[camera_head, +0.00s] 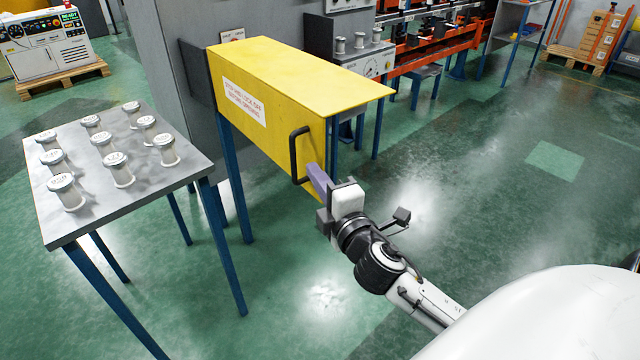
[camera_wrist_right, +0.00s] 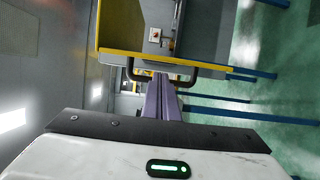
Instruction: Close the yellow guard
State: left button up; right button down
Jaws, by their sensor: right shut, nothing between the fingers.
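The yellow guard (camera_head: 262,105) is a long box-like cover with a flat top and a front face carrying a red-lettered label. A black bar handle (camera_head: 294,155) is on the front face near its right end. My right gripper (camera_head: 317,178) is at the handle, just to its right, with its purple fingers shut and empty. In the right wrist view, the fingertips (camera_wrist_right: 162,80) overlap the black handle (camera_wrist_right: 182,78); I cannot tell whether they touch it. A yellow edge of the guard (camera_wrist_right: 104,25) shows there too. My left gripper is not in view.
A metal-topped table (camera_head: 185,180) with several white spindles stands at the left, close to the guard. A grey machine (camera_head: 345,55) is behind the guard. Green floor at the right is open.

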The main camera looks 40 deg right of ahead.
aim_at(306, 161)
jog(key=x, duration=0.5)
jog(key=shift+w, duration=0.4)
jog(key=shift+d, duration=0.1)
